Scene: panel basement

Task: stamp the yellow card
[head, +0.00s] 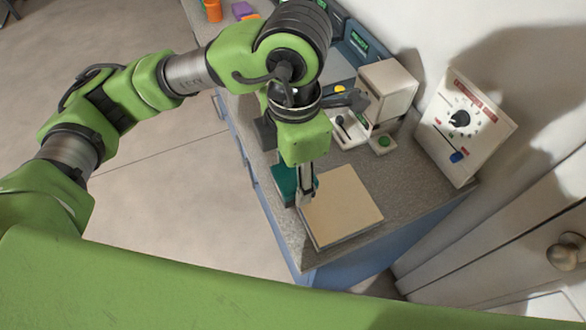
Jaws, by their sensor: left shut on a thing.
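My left gripper (306,197) points down at the near end of the counter, at the left edge of a tan square board (345,205). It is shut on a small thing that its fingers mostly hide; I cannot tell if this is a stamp. A teal block or pad (284,181) lies just left of the fingers, partly covered by them. I cannot make out a distinct yellow card; the tan board's top looks bare. My right gripper is not in view.
A beige machine (388,90) with a green button (384,141) stands farther back. A white panel with a dial (462,125) leans against the wall at right. An orange container (213,10) stands at the far end. A door knob (566,252) is at right.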

